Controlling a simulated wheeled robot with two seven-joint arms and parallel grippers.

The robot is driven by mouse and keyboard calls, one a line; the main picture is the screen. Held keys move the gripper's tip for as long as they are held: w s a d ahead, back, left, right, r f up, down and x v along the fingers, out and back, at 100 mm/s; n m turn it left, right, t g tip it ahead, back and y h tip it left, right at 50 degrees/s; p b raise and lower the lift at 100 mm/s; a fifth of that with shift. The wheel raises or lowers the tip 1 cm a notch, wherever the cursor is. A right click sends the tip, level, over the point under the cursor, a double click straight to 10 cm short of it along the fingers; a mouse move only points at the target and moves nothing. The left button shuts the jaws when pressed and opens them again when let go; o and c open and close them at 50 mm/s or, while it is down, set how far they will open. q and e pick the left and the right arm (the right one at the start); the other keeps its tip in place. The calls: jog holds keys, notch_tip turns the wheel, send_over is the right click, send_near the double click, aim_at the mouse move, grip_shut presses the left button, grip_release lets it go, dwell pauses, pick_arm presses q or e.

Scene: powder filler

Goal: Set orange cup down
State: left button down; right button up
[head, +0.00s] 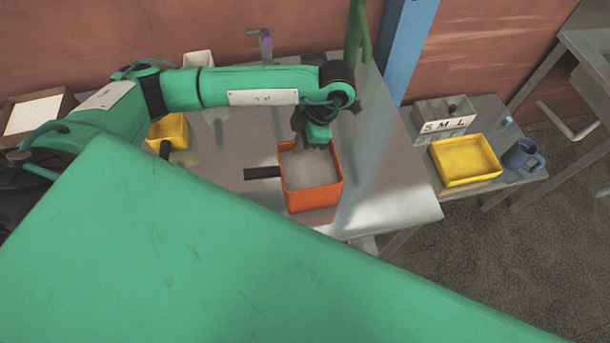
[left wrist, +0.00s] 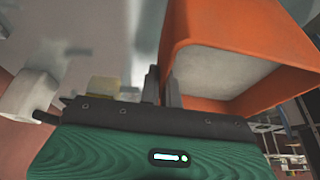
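The orange cup (head: 313,200) is a square box with a pale grey-white inside and a dark handle pointing left. It is at the middle of the metal table in the head view, and I cannot tell whether it touches the tabletop. My left gripper (head: 317,141) is at the cup's back rim. In the left wrist view, its two dark fingers (left wrist: 162,88) are close together on either side of the wall of the orange cup (left wrist: 240,45), which fills the upper right. My right gripper is not in view.
The metal table (head: 385,195) is clear right of the cup. A yellow cup (head: 171,131) stands at the left. A lower side table at right holds a grey S/M/L box (head: 443,116), a yellow tray (head: 464,160) and a blue mug (head: 522,156). Green pipes (head: 357,35) stand behind.

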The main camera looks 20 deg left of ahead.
pick_arm(q)
jog(key=shift+r, duration=0.1)
dwell(0.7)
jog(key=shift+r+p, duration=0.25)
jog(key=shift+p, duration=0.25)
notch_tip(320, 180, up, 20)
jog(key=b, duration=0.3)
jog(key=shift+f, duration=0.1)
jog(key=w+f+m+t+h, duration=0.1)
jog(key=w+f+m+t, duration=0.1)
jog(key=m, duration=1)
jog(key=w+f+m+t+h, duration=0.2)
jog(key=f+m+t, duration=0.3)
jog(key=m, duration=0.8)
jog(key=shift+w+a+f+h, duration=0.2)
jog(key=shift+w+f+h, duration=0.1)
jog(key=shift+f, duration=1)
